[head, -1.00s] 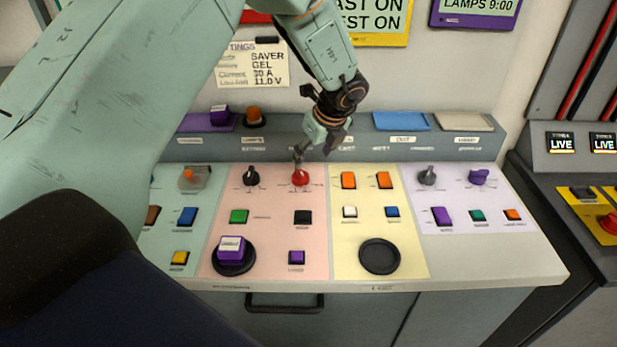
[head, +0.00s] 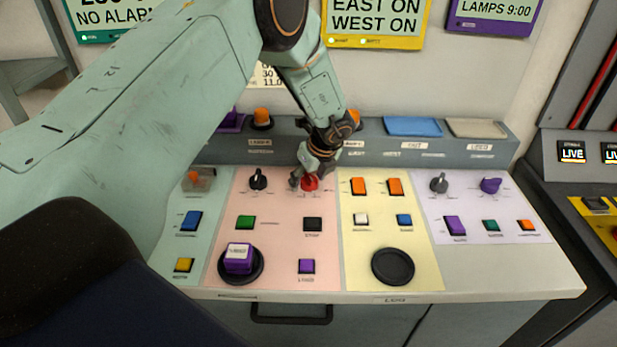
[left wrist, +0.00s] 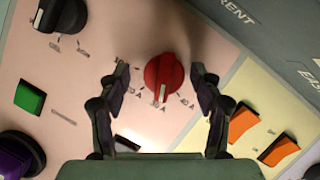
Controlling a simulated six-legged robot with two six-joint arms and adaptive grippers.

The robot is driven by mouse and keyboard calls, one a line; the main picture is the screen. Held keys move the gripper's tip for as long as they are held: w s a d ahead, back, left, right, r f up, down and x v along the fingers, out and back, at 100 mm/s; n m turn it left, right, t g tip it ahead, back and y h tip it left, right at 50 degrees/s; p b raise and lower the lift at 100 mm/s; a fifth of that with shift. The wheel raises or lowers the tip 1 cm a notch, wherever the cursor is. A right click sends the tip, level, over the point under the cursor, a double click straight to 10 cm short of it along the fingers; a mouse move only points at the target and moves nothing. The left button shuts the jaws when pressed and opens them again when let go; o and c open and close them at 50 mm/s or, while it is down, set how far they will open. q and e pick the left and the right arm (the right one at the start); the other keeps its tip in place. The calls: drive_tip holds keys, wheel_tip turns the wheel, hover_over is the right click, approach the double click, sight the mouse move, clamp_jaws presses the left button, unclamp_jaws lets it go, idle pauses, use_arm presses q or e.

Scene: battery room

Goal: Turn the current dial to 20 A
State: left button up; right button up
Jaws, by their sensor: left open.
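The red current dial (head: 310,184) sits on the pink panel section. In the left wrist view the dial (left wrist: 164,78) has its white pointer mark toward the bottom, near the 30 A label. A 40 A label lies to the right of that and a partly hidden label to its left. My left gripper (head: 306,174) is over the dial and partly covers it in the head view. In the left wrist view the gripper (left wrist: 160,74) is open, one finger on each side of the dial, with gaps showing. My right gripper is out of view.
A black dial (head: 258,180) stands left of the red one, with a green button (head: 245,222) and a black button (head: 313,224) below. Orange buttons (head: 358,186) stand close on the right, on the yellow section. A raised ledge (head: 465,151) runs behind.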

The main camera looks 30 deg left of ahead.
use_arm(q)
drive_tip(key=shift+w+d+r, duration=0.1)
drive_tip(key=shift+d+r, duration=0.15)
drive_tip(key=shift+d, duration=0.35)
drive_tip(key=shift+c, duration=0.8)
drive_tip(key=shift+a+f, duration=0.3)
drive_tip(key=shift+a, duration=0.4)
drive_tip(key=c, duration=0.5)
drive_tip(key=shift+w+d+r, duration=0.1)
drive_tip(key=shift+d, duration=0.35)
drive_tip(key=c, duration=0.4)
drive_tip(key=shift+c, duration=0.4)
drive_tip(key=shift+a, duration=0.15)
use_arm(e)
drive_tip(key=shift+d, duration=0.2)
